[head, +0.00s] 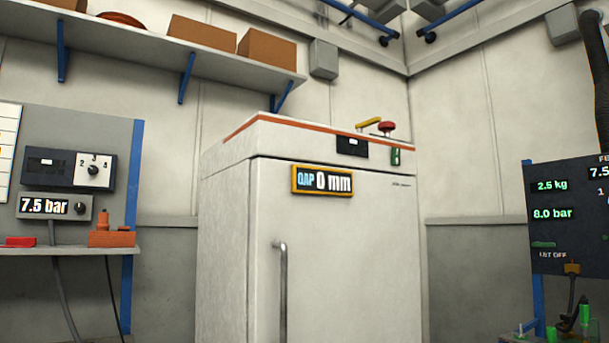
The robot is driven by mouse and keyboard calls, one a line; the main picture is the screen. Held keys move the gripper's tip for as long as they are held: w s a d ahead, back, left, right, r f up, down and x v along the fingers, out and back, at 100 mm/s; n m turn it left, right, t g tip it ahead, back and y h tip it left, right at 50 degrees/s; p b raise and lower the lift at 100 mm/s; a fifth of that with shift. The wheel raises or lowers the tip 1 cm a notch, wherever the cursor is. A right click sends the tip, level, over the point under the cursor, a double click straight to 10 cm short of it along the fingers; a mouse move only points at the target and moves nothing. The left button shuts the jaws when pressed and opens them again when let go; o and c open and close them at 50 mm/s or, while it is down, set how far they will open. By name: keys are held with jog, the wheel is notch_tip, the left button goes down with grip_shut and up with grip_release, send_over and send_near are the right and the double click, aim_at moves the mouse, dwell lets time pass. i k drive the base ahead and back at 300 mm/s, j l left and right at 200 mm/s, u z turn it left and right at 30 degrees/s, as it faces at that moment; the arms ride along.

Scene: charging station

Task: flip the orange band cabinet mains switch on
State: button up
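A white cabinet (225,230) with an orange band (325,131) around its top edge stands in the middle of the head view. Its door is shut, with a long vertical handle (283,290) at the left. A small green switch (396,156) sits at the right of the cabinet's top front strip. It looks like the mains switch, but is too small to tell whether it is on or off. A black panel (352,147) with a small white label is left of it. My gripper is not in view.
A red knob (387,127) and a yellow lever (369,122) show on the cabinet top. A yellow-framed display (322,181) on the door reads 0 mm. A shelf (140,38) with boxes hangs above. A workbench (70,250) is left, a dark display panel (560,225) right.

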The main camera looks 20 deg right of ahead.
aim_at(395, 159)
jog(key=i+l+z, duration=0.3)
jog(key=i+l, duration=0.35)
jog(key=i+l+z, duration=0.35)
jog(key=i+l, duration=0.35)
